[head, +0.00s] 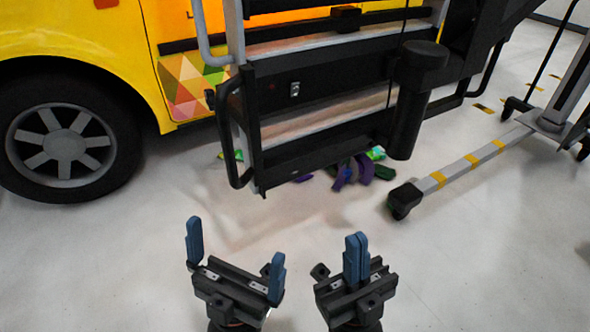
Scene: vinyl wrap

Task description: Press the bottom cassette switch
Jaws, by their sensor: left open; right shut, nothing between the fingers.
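A small metal switch plate (294,89) is set in the dark panel (330,82) between the steps on the yellow vehicle's side. I take it to be the cassette switch, but its details are too small to tell. My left gripper (236,258) is open and empty, fingers pointing up, low in the picture and well short of the panel. My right gripper (356,258) is shut with its fingers together and nothing between them, also well below and short of the switch.
The yellow vehicle (85,30) has a wheel (62,145) at left. A black handle (232,130) and black cylinder (412,100) flank the steps. Purple and green items (350,172) lie underneath. A wheeled frame (480,160) stands right. The floor in front is clear.

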